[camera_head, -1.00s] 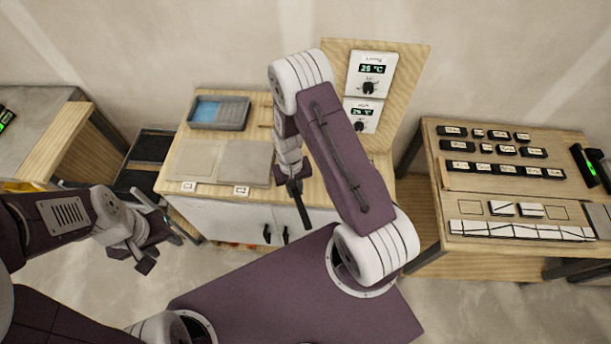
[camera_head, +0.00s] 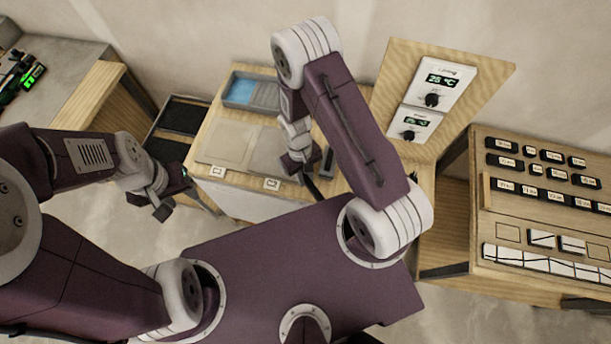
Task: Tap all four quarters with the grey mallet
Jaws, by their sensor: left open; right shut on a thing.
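My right gripper (camera_head: 301,168) is over the right part of the middle bench, just right of the grey slabs. It is shut on a dark, thin thing (camera_head: 313,188) that looks like a handle. The arm hides most of it, and I cannot make out a mallet head. My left gripper (camera_head: 172,200) is open and empty, left of the bench front.
A tray with a blue inside (camera_head: 252,92) sits at the bench back. A board with two temperature dials (camera_head: 432,92) stands at the right back. Dark bins (camera_head: 180,118) are left of the bench. A right table (camera_head: 510,228) holds black labelled blocks and white tiles.

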